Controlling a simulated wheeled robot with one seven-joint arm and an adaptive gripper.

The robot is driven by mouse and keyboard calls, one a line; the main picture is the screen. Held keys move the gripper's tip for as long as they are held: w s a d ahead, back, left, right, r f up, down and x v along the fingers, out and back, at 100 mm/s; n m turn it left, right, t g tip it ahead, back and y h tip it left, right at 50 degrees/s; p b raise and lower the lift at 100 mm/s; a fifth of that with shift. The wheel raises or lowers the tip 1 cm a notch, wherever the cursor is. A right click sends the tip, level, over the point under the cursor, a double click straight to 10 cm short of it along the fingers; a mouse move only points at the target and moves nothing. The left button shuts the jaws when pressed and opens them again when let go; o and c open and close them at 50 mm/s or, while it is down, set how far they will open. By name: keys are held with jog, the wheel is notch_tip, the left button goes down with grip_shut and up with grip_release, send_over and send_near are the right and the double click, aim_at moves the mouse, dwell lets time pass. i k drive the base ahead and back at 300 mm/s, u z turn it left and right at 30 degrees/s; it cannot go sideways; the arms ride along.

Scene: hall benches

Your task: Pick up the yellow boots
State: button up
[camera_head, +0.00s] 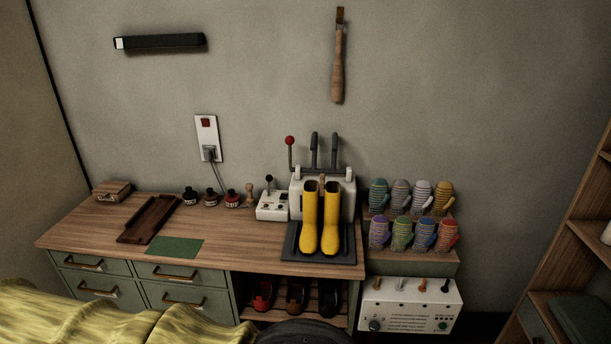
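A pair of yellow boots (321,222) stands upright on a dark tray (346,250) at the right part of the wooden bench top. The two boots are side by side, close together, with their toes toward me. A white machine (346,194) with dark upright handles and a red-knobbed lever stands right behind them, and the boots hide part of it. My gripper is not in view.
A white control box (271,207) stands left of the boots. Several small bottles (211,198), a brown tray (151,218) and a green mat (175,247) lie farther left. Striped mittens (402,235) stand in rows to the right. Yellowish cloth (90,318) fills the lower left.

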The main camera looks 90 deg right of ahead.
aim_at(330, 246)
jog(key=k, duration=0.95)
jog(key=z, duration=1.4)
